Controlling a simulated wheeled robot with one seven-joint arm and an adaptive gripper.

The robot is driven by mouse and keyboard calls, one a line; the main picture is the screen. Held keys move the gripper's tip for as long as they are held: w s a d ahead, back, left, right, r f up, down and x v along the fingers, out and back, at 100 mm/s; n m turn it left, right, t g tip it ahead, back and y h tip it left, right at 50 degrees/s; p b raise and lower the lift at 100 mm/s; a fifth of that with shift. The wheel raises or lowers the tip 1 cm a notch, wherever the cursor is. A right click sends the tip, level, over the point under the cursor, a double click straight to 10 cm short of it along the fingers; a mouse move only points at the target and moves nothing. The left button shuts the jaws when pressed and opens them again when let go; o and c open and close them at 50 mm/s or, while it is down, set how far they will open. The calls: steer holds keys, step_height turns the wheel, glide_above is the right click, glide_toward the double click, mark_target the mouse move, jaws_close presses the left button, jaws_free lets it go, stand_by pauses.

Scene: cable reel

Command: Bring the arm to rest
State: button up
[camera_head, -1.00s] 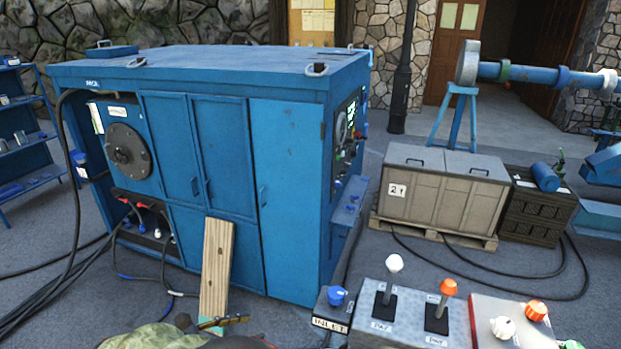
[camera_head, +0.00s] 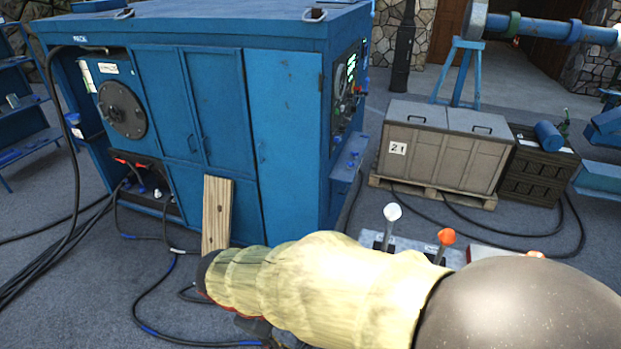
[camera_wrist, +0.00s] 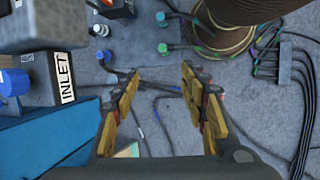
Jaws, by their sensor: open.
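My gripper (camera_wrist: 160,72) is open in the wrist view, with its two yellow-padded fingers apart. Nothing is held between them; grey floor and dark cables show in and beyond the gap. In the head view my arm, in a pale yellow cover, reaches across the lower right towards the middle. Its far end is in front of the blue cabinet (camera_head: 290,140), near a wooden board (camera_head: 216,215) leaning on the cabinet. The gripper itself is mostly hidden there.
A box marked INLET (camera_wrist: 40,80) stands left of the fingers in the wrist view. A brown ribbed cylinder (camera_wrist: 222,35) and cables (camera_wrist: 290,90) are at right. In the head view, levers (camera_head: 445,240) stand behind my arm and a grey crate (camera_head: 440,150) at right.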

steer(key=s+d+r+m+t+y+b, duration=0.2)
steer(key=d+m+b, duration=0.3)
steer(key=d, duration=0.6)
steer(key=s+d+r+m+t+y+b, duration=0.1)
steer(key=s+d+m+b, duration=0.3)
steer(key=d+m, duration=0.4)
steer(key=d+t+y+b, duration=0.1)
steer(key=d, duration=0.3)
steer(key=shift+s+r+t+b, duration=0.15)
steer(key=shift+r+t+b, duration=0.15)
steer(key=shift+r+b, duration=0.1)
